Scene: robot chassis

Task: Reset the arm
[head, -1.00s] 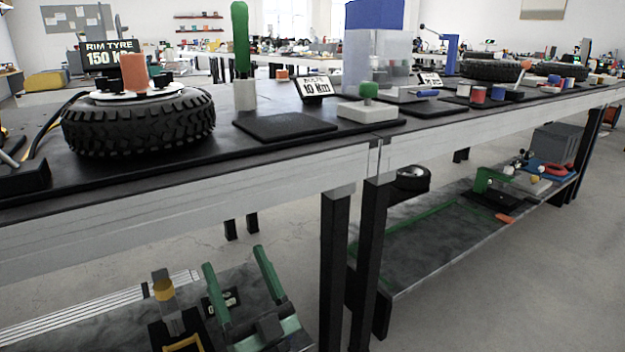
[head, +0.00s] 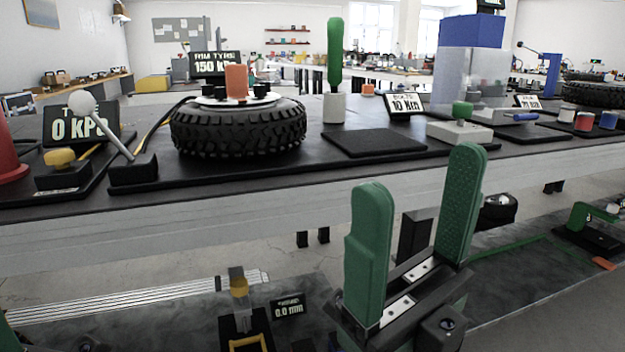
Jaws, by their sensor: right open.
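My right gripper (head: 415,228) is in the lower right middle of the head view. Its two green, ridged fingers point up and stand wide apart, with nothing between them. It is in front of the workbench (head: 240,222), its fingertips overlapping the bench's pale front edge in the picture. My left gripper cannot be made out; a small green and dark part at the bottom left corner is too cut off to identify.
On the bench stand a tyre (head: 238,130), a lever with a white ball (head: 82,102), a red cone (head: 8,155), a black mat (head: 372,142) and a green-handled tool (head: 335,55). A lower shelf (head: 150,328) holds a yellow-topped fixture (head: 238,285) and a small display (head: 289,307).

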